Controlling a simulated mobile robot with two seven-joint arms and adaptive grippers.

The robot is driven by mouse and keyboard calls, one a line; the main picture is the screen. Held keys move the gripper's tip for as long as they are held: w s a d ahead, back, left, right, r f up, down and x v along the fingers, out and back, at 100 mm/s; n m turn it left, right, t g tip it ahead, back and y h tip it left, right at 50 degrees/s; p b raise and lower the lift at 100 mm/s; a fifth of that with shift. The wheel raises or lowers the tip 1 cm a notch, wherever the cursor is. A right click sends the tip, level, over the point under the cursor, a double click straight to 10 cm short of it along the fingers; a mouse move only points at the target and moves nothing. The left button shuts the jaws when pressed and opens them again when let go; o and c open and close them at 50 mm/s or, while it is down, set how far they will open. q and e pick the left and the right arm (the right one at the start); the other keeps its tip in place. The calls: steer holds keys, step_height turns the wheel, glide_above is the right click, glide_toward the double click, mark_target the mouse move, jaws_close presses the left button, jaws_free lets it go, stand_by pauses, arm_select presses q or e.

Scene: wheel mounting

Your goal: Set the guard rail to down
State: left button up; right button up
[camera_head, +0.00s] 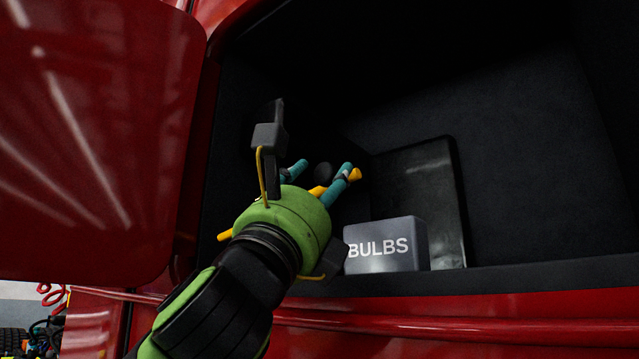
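No guard rail can be made out in the head view. My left gripper (304,188), green with black fingers, reaches from the lower left into a dark open compartment (520,190) in a red body. Its fingers are spread wide apart, one up and one at lower right. Teal and yellow handles (341,186) show just beyond it, partly hidden by the gripper; I cannot tell whether it touches them. My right gripper is not in view.
A grey box marked BULBS (387,245) stands right of my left gripper, before a black panel (418,195). A red door panel (95,140) hangs open at left. The compartment's red lower edge (480,320) runs below. The compartment's right side looks empty.

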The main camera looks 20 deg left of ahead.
arm_select(q)
steer(key=shift+s, duration=0.1)
steer(key=shift+s+f, duration=0.1)
steer(key=shift+s, duration=0.1)
steer(key=v, duration=1.1)
steer(key=shift+f, duration=0.25)
steer(key=shift+s, duration=0.1)
